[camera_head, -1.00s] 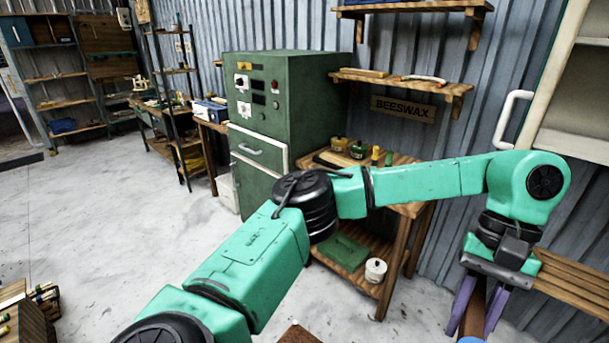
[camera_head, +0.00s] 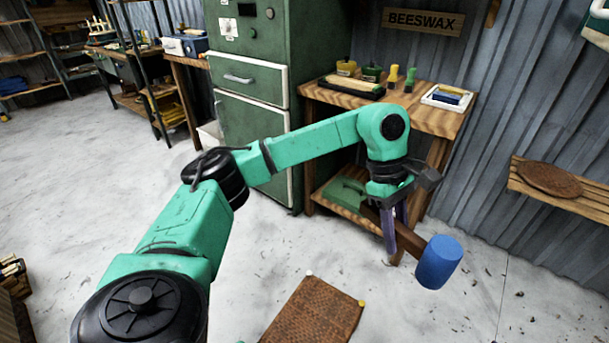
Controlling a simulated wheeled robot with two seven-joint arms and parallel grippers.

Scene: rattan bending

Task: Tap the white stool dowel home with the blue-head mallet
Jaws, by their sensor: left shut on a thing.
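My left gripper (camera_head: 397,238) points down and is shut on the wooden handle of the blue-head mallet (camera_head: 439,262). The mallet hangs in the air with its blue head to the lower right of the fingers. At the bottom of the view is a brown woven stool seat (camera_head: 315,312), cut off by the lower edge. A small white end (camera_head: 309,273) shows at its far left corner, apparently the white dowel. A yellow end (camera_head: 361,303) shows at its right corner. The mallet head is to the right of the seat and apart from it. My right gripper is out of view.
A wooden workbench (camera_head: 435,118) with pots and a white tray (camera_head: 447,97) stands behind my arm, beside a green cabinet (camera_head: 250,95). A slatted bench (camera_head: 590,205) with a round woven piece stands at the right. The floor around the stool is largely clear.

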